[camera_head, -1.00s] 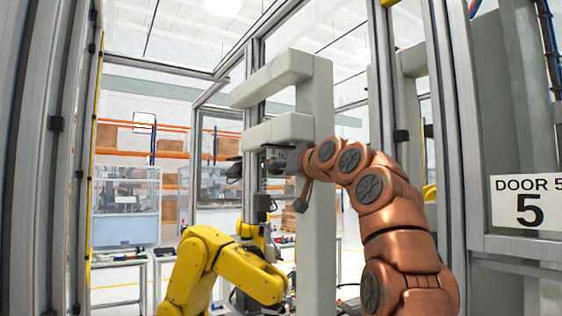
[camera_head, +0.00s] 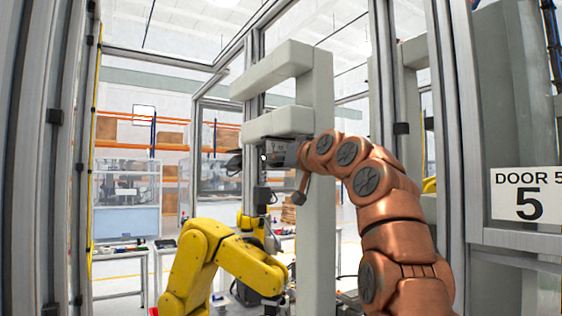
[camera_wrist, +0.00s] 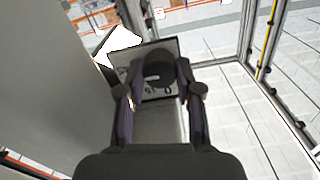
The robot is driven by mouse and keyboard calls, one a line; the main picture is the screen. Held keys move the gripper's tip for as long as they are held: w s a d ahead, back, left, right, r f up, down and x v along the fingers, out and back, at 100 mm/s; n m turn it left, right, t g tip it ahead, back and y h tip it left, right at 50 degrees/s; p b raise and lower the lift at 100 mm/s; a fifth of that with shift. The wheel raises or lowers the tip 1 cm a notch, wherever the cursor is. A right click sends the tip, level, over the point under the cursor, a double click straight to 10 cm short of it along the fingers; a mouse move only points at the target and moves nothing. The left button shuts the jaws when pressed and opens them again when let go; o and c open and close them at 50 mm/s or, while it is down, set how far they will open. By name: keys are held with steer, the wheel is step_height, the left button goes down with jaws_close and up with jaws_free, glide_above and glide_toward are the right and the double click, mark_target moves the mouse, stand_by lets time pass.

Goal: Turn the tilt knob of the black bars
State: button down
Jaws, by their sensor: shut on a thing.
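In the wrist view my gripper (camera_wrist: 159,74) has its two dark fingers closed in on both sides of a dark rounded knob (camera_wrist: 158,66). The knob stands before a grey plate with small dark marks (camera_wrist: 160,118). In the head view my gripper (camera_head: 272,154) is at the end of my copper arm, just under the lower arm of a grey post. Dark bar-like parts (camera_head: 235,161) stick out to the left of it. The knob's grip faces are partly hidden by the fingers, and the knob cannot be made out in the head view.
The grey post with two arms (camera_head: 319,230) stands close beside my gripper. A yellow robot arm (camera_head: 215,262) is below and left. Metal frame uprights (camera_head: 383,120) and a door with a sign (camera_head: 527,194) are on the right.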

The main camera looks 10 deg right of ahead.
steer(key=shift+n, duration=0.3)
steer(key=n, duration=1.1)
steer(key=shift+a, duration=0.1)
stand_by(0.4)
steer(key=c, duration=0.8)
jaws_free()
steer(key=shift+o, duration=0.2)
steer(key=shift+s, duration=0.1)
